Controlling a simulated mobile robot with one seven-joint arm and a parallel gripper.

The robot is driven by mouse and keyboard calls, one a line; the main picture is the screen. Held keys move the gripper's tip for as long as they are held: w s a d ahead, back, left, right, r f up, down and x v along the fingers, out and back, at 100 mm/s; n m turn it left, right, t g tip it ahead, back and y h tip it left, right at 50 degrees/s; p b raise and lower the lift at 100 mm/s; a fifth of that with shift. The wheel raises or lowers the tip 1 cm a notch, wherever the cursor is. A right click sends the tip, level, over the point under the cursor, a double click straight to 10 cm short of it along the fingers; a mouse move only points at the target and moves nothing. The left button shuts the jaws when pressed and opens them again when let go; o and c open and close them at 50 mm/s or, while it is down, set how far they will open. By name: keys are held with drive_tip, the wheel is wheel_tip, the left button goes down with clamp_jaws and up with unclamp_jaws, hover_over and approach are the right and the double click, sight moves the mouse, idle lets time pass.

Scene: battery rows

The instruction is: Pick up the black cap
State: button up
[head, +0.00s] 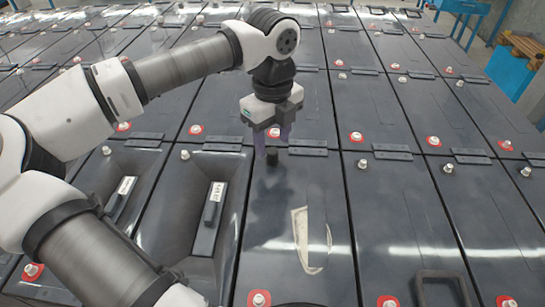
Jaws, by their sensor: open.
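The black cap (272,157) is a small dark cylinder standing upright near the far left corner of a battery lid (285,190) in the middle of the head view. My gripper (271,147) points down above it, with its two fingers apart. The fingertips are at about the height of the cap's top, one at each side in the picture. I cannot tell whether they touch it. The gripper is open. What lies under the cap is hidden.
Rows of dark batteries with bare metal posts and red-ringed terminals (357,136) surround it. Two recessed lids with labelled bars (213,205) are at left. A pale torn patch (301,240) marks the lid in front. A black frame (442,290) lies at lower right.

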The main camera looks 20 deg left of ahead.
sight(272, 150)
wheel_tip(272, 150, down, 2)
drive_tip(key=shift+f+b, duration=0.2)
drive_tip(key=shift+b, duration=0.15)
drive_tip(key=c, duration=1)
drive_tip(key=shift+r, duration=0.1)
drive_tip(key=shift+c, duration=0.2)
wheel_tip(272, 150, up, 10)
drive_tip(key=p, duration=0.5)
drive_tip(key=o, duration=0.4)
drive_tip(key=c, duration=0.4)
